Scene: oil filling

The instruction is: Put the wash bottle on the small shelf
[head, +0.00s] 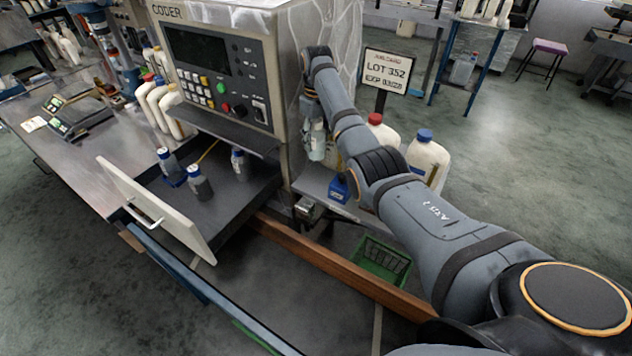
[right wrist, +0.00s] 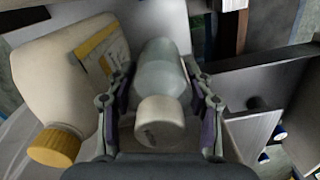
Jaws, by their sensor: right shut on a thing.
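My right gripper (right wrist: 160,110) is shut on the wash bottle (right wrist: 160,65), a pale translucent bottle with a whitish cap (right wrist: 160,118), one finger on each side. In the head view the wash bottle (head: 317,143) hangs roughly upright from the gripper (head: 312,112), beside the right side of the coder machine. The small shelf (head: 313,181) is the grey surface just below it, partly hidden by my right arm. I cannot tell whether the bottle's base touches the shelf. My left gripper is not in view.
A blue box (head: 338,189) and jugs with red (head: 375,119) and blue (head: 425,134) caps stand near the shelf. A yellow-capped jug (right wrist: 75,75) is close beside the gripper. A green basket (head: 380,262) is below.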

